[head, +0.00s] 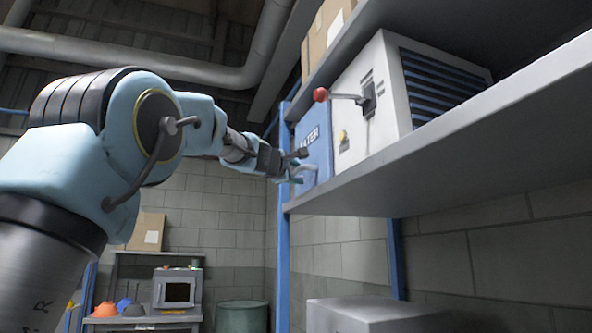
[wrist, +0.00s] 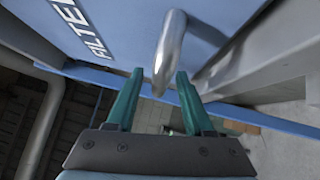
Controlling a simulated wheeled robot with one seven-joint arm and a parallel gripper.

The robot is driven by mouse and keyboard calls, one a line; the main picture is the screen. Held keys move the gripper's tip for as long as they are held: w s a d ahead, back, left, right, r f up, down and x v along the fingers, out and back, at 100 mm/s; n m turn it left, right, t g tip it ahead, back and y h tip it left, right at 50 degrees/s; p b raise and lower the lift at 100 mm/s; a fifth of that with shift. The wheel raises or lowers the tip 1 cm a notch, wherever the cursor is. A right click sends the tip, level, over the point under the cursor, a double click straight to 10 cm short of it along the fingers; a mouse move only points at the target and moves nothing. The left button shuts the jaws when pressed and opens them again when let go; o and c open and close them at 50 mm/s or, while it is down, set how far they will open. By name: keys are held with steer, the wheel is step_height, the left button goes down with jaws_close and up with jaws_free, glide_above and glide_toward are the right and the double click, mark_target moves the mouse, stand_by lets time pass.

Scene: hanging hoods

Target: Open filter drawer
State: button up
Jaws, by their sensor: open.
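The filter drawer (head: 316,143) is a blue front with "FILTER" lettering, on the shelf at the left of a grey-white box; its front also fills the top of the wrist view (wrist: 120,22). Its handle (wrist: 172,50) is a curved metal bar, and it shows as a pale bar in the head view (head: 304,168). My gripper (wrist: 158,78) is open, with two green fingers. The handle's lower end lies between the fingertips in the wrist picture. I cannot tell whether the fingers touch it. In the head view my gripper (head: 296,164) is close to the drawer front.
A grey-white box (head: 358,95) with a red-knobbed lever (head: 321,95) stands right of the drawer. The shelf (head: 400,170) runs beneath both, with a blue post (head: 284,240) at its left end. A cardboard box (head: 322,36) sits above.

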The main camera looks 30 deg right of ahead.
steer(key=shift+c, duration=0.2)
jaws_close()
stand_by(1.3)
